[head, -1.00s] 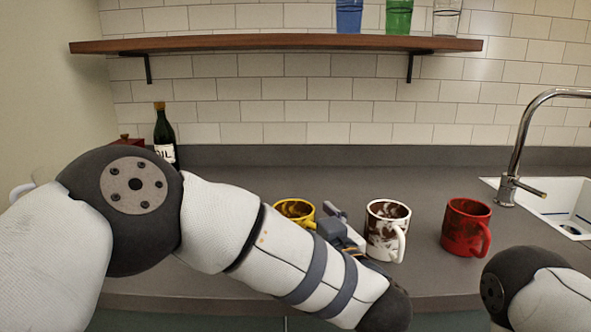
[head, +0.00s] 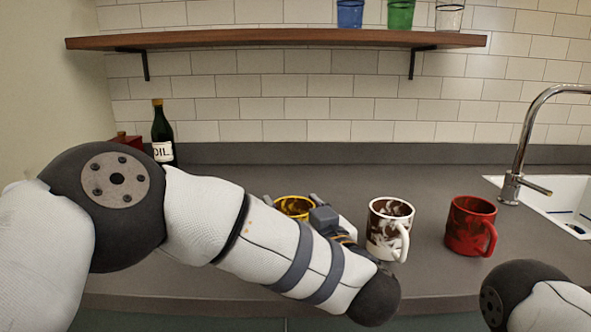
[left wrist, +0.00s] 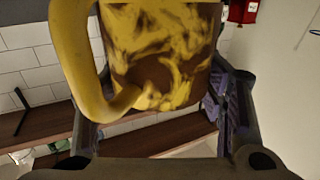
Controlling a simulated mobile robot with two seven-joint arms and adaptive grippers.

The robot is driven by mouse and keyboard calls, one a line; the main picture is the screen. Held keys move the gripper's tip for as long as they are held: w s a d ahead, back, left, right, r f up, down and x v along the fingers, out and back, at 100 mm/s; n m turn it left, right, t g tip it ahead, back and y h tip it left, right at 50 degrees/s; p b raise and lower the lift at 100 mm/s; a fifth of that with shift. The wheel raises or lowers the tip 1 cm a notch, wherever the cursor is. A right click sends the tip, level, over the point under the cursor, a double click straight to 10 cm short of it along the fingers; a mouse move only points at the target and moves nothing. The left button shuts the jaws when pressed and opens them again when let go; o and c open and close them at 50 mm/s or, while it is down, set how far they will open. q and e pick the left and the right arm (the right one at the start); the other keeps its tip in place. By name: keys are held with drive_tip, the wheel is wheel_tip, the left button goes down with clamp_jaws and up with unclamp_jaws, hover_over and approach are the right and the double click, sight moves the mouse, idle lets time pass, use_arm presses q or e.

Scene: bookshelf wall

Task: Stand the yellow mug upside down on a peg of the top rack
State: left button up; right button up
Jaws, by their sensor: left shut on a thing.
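The yellow mug (head: 295,206) with brown blotches is partly hidden behind my left forearm in the head view, its open rim facing up. In the left wrist view the mug (left wrist: 165,55) fills the upper middle, its yellow handle on the left side. My left gripper (head: 318,212) is shut on the mug, with a finger on each side of it. Whether the mug touches the counter is hidden. No pegged rack shows in these frames. My right gripper is out of view; only part of the right arm shows at lower right.
A white-and-brown mug (head: 388,229) stands close to the right of my left gripper, a red mug (head: 469,226) farther right. An oil bottle (head: 162,137) stands at back left. A wooden shelf (head: 250,39) holds glasses above. The sink (head: 552,202) is at right.

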use_arm(q)
wheel_tip(320, 180, up, 10)
drive_tip(key=p, duration=0.1)
drive_tip(key=shift+p, duration=0.3)
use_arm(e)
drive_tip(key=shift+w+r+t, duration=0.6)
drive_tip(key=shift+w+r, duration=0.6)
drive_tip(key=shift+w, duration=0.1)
use_arm(q)
drive_tip(key=m, duration=3.5)
drive_tip(key=shift+m, duration=0.4)
